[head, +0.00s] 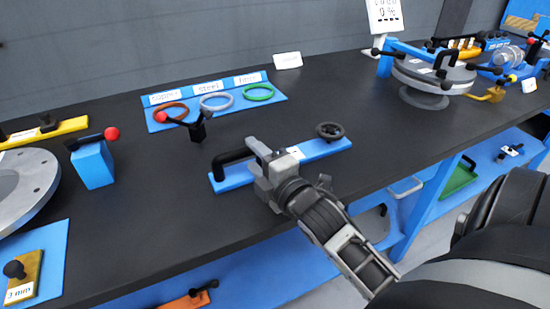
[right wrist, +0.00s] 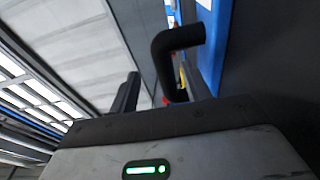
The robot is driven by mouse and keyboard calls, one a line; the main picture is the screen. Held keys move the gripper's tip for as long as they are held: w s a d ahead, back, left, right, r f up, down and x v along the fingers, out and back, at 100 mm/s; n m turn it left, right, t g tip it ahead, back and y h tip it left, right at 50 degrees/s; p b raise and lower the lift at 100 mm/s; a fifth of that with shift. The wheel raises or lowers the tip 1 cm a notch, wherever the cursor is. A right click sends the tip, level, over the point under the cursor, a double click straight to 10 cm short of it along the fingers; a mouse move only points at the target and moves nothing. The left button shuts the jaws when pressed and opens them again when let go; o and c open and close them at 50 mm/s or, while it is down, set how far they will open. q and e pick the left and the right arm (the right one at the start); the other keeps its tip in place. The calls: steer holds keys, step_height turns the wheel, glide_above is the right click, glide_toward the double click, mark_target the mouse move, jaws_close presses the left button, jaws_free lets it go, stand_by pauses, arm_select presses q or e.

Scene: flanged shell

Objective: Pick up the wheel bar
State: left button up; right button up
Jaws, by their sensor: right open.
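The wheel bar (head: 318,150) is a flat blue bar lying on the dark bench, with a black U-shaped handle (head: 232,158) at its left end and a small black handwheel (head: 330,130) at its right end. My right gripper (head: 256,165) is open and empty, over the bar just right of the handle, and hides the bar's middle. In the right wrist view the black handle (right wrist: 178,42) stands ahead of the gripper, with the blue bar (right wrist: 211,45) beside it. I cannot tell whether the gripper touches it. My left gripper is not in view.
Behind the bar is a blue mat (head: 230,85) with copper, grey and green rings. A black lever with a red knob (head: 197,127) stands near it. A blue block (head: 93,165) with a lever stands left. A round flanged fixture (head: 433,73) stands right. Bare bench lies left of the bar.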

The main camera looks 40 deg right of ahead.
mark_target(250, 152)
steer(key=w, duration=0.4)
steer(key=shift+w+d+f, duration=0.2)
steer(key=shift+f, duration=0.05)
jaws_close()
steer(key=shift+r, duration=0.15)
steer(key=shift+r, duration=0.15)
